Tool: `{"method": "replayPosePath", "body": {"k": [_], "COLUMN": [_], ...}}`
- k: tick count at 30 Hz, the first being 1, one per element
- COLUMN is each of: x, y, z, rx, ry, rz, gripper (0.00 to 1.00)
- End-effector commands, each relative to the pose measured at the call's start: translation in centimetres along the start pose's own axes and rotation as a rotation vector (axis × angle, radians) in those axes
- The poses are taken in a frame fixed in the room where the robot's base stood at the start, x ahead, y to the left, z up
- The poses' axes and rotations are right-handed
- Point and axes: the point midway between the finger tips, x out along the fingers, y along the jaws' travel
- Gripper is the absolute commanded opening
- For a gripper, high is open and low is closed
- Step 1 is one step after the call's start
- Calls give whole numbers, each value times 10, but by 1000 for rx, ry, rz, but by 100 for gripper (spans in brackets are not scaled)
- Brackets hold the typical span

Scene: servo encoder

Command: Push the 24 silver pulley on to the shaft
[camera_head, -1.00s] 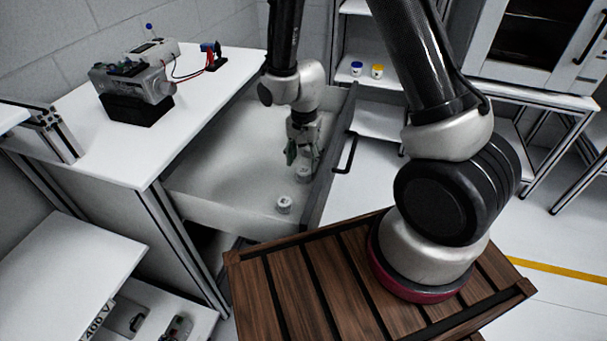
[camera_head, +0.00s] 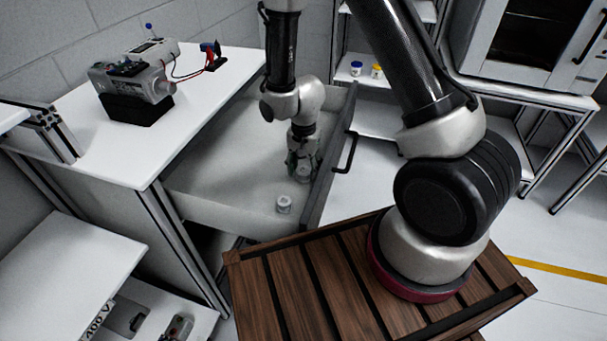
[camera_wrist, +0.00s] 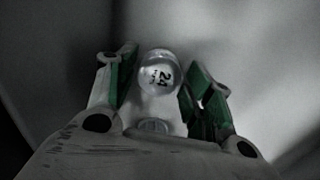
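The silver pulley marked 24 (camera_wrist: 160,72) shows from above in the wrist view. It lies between the green-padded fingers of my gripper (camera_wrist: 161,62), one finger close on each side. The fingers are spread and I see no clear grip. In the head view my gripper (camera_head: 302,168) is low inside the open drawer and mostly hides the pulley there. The servo motor (camera_head: 158,82) lies in a black stand on the white table at left. Its shaft end faces right and is too small to make out.
A second small silver pulley (camera_head: 284,204) stands in the open drawer (camera_head: 235,205), nearer the camera. The drawer's side walls rise around my gripper. A red and black connector (camera_head: 211,55) with wires is at the back of the table (camera_head: 205,95).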

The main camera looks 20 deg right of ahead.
Motion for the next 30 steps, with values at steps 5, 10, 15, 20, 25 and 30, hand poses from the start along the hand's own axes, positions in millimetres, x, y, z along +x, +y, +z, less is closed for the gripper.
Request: {"method": "replayPosePath", "body": {"k": [5,10,15,20,25,30], "x": [0,-4,-22,-39,-58,-69], "y": [0,0,-1,-1,-1,0], "z": [0,0,-1,-1,0,0], "rx": [0,0,0,0,0,0], "ry": [0,1,2,2,2,1], "rz": [0,-1,-4,-3,-3,-1], "gripper": [14,10,10,10,10,10]}}
